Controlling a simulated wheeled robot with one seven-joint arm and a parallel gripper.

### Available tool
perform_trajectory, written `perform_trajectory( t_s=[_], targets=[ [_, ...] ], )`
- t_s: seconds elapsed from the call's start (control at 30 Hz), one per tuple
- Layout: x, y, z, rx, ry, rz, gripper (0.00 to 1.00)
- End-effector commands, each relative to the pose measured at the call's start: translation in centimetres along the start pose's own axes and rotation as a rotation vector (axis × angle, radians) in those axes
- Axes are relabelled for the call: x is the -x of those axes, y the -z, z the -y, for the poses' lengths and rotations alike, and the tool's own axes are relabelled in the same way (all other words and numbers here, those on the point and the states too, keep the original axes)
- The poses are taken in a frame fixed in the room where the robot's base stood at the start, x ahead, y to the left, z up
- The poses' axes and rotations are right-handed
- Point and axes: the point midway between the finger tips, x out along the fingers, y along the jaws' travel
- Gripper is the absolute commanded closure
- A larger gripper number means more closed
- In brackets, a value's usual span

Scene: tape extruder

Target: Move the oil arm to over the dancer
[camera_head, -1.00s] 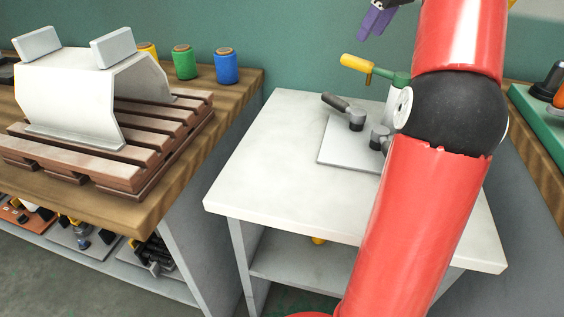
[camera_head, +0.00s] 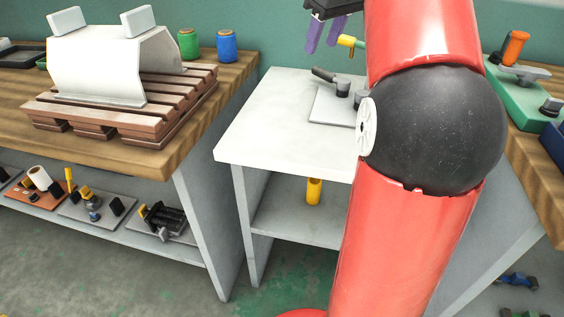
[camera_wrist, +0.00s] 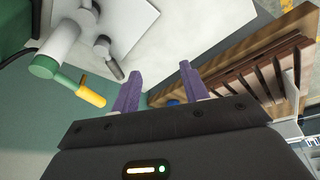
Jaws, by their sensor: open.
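The oil arm is a green arm with a yellow end (camera_head: 346,41), partly hidden behind my red arm in the head view. In the wrist view its yellow end (camera_wrist: 92,95) and green arm on a pale post (camera_wrist: 60,45) show to the left of my fingers. My gripper (camera_head: 322,47) has purple fingers spread apart and empty; they also show in the wrist view (camera_wrist: 160,70). The yellow end is close beside the fingers, not between them. A grey lever with a dark handle (camera_head: 331,77), perhaps the dancer, sits on a grey plate (camera_head: 326,109).
The white table (camera_head: 262,125) has clear top space at its left, with a yellow cylinder (camera_head: 314,191) on its shelf. A wooden bench (camera_head: 135,157) at left holds a slatted pallet (camera_head: 165,120) and spools. Another bench with a green base (camera_head: 522,97) stands at right.

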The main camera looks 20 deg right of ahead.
Motion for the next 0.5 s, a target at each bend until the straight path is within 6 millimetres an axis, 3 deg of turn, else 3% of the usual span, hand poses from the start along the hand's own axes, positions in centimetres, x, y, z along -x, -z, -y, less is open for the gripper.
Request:
perform_trajectory(
  t_s=[0.5],
  targets=[
    [-4.0,-3.0,8.8,-0.089,-0.078,0.008,0.55]
  ],
)
